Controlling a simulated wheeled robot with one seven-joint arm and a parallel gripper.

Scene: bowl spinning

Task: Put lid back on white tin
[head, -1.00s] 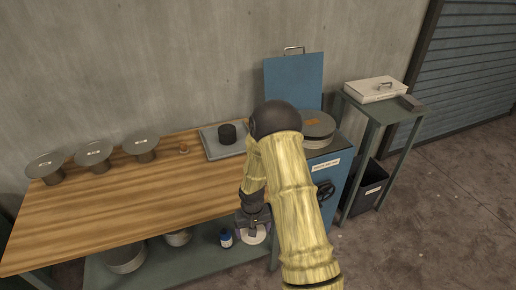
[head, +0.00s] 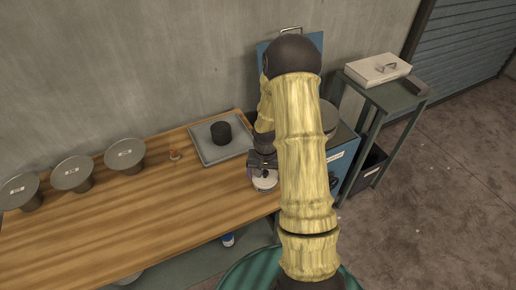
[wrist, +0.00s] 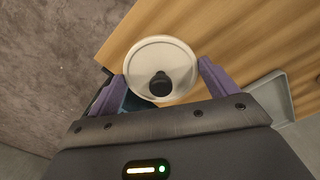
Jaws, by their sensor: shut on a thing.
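My gripper (head: 263,172) is shut on a round white lid (head: 265,183) and holds it over the right end of the wooden table. In the wrist view the lid (wrist: 143,53) is a cream disc with a raised rim and a dark knob, between the two purple fingers (wrist: 163,85). I cannot make out a separate open white tin in either view. My arm hides part of the area to the right of the table.
A grey tray (head: 208,154) with a black cylinder (head: 221,132) lies just behind my gripper. Several grey discs on stems (head: 124,153) stand at the left. The front tabletop (head: 170,215) is clear.

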